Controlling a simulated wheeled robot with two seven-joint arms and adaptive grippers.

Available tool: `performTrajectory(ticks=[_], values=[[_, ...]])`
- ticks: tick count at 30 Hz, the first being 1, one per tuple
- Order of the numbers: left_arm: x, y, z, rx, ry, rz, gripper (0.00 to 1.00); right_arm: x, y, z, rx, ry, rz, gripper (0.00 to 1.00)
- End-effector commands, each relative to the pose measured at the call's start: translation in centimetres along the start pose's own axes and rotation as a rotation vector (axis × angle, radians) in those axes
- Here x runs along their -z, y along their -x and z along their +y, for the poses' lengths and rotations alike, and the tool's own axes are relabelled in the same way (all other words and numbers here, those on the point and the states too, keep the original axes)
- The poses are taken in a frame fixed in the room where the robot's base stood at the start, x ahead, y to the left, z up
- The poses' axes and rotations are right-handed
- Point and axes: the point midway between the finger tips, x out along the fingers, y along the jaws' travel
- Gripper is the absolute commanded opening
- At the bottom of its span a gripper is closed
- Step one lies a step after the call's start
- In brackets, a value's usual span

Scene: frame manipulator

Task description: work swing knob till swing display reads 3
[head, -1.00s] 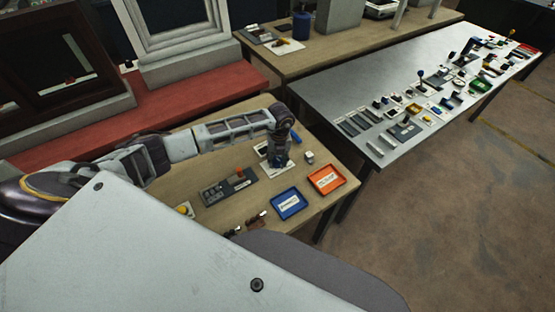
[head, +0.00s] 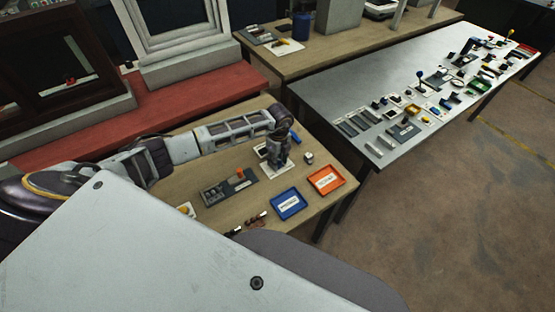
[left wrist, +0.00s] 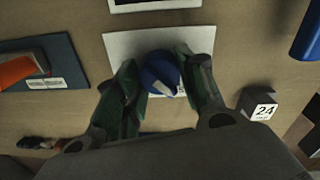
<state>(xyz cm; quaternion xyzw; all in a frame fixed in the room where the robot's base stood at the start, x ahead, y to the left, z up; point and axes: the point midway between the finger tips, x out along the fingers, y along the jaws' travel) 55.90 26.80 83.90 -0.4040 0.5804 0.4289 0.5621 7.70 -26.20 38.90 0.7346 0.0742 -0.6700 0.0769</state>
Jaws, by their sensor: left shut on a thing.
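The swing knob (left wrist: 160,72) is a round blue knob with a pale mark, standing on a white plate (left wrist: 120,42) in the left wrist view. My left gripper (left wrist: 161,84) is shut on it, one finger on each side. In the head view my left gripper (head: 277,164) points down at the white plate on the wooden table, and it hides the knob. A dark display with a white frame (left wrist: 155,3) is cut off at the top of the wrist view. Its reading cannot be made out. My right gripper is not in view.
A dark panel with an orange-red handle (head: 229,187) lies left of the gripper. A small cube marked 24 (left wrist: 259,106) and a blue cylinder (left wrist: 307,38) stand to the right. A blue tray (head: 288,204) and an orange tray (head: 326,180) lie nearer the table edge.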

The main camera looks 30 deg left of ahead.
Motion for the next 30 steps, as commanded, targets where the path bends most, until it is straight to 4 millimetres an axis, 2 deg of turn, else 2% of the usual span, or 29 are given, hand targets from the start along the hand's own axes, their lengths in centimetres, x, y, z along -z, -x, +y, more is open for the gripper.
performTrajectory(ticks=[14, 15, 19, 20, 30], values=[[-0.01, 0.06, -0.07, 0.002, 0.02, 0.001, 0.15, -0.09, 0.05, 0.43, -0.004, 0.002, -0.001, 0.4], [-0.02, 0.06, -0.07, 0.002, 0.02, 0.001, 0.42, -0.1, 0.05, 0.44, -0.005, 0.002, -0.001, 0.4], [-0.01, 0.05, -0.06, 0.001, 0.02, 0.001, 0.58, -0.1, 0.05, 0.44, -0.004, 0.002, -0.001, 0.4], [-0.01, 0.05, -0.06, 0.001, 0.019, 0.001, 0.61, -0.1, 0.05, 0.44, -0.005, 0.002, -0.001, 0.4], [0.0, 0.06, -0.03, 0.001, 0.018, 0.001, 0.61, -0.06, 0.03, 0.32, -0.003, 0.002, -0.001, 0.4]])
